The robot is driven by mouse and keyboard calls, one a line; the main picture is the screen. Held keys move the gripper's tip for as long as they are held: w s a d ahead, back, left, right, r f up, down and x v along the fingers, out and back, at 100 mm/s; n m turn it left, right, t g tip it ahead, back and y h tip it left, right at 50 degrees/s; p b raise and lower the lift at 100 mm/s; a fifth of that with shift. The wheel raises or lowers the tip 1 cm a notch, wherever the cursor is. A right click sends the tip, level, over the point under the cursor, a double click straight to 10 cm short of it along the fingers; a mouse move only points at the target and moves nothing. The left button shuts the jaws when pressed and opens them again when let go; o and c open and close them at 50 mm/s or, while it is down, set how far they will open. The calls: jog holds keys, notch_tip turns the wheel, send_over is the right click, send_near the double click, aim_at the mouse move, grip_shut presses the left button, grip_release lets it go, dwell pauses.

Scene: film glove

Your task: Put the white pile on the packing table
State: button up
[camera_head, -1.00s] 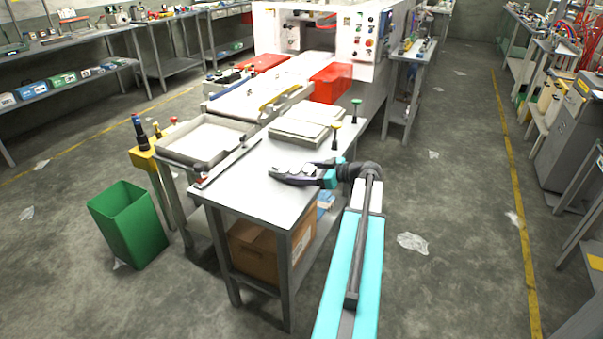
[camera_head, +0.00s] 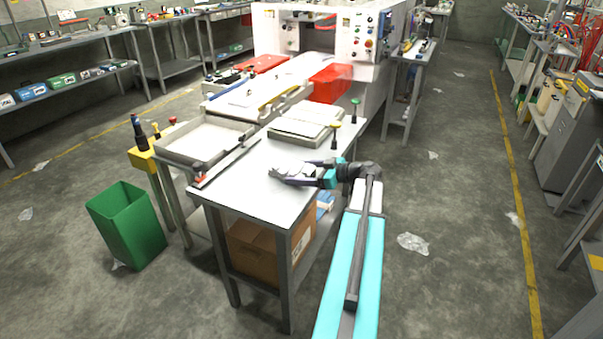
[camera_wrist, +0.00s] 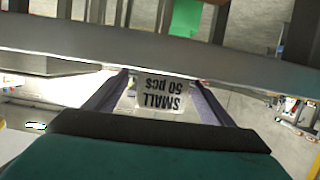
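A white pile (camera_wrist: 163,96) with a label reading "SMALL 50 pcs", upside down in the wrist view, lies between the two fingers of my gripper (camera_wrist: 158,84). In the head view my gripper (camera_head: 293,172) is low over the right side of a grey metal table (camera_head: 236,197), with a pale patch of the pile between its fingers. The fingers are apart by about the pile's width. I cannot tell whether they press on it or whether it rests on the tabletop.
A shallow white-topped tray (camera_head: 305,122) and green- and yellow-topped posts stand at the table's far end. An empty framed tray (camera_head: 205,140) is at left. A green bin (camera_head: 127,223) stands on the floor. The table's front part is clear.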

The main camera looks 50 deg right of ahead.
jog(key=shift+a+f+p, duration=0.2)
jog(key=shift+a+p, duration=0.05)
jog(key=shift+p, duration=0.1)
jog(key=shift+r, duration=0.15)
jog(key=v, duration=1.2)
jog(key=shift+d+r+b, duration=0.2)
jog(key=shift+r+b, duration=0.1)
dwell(0.4)
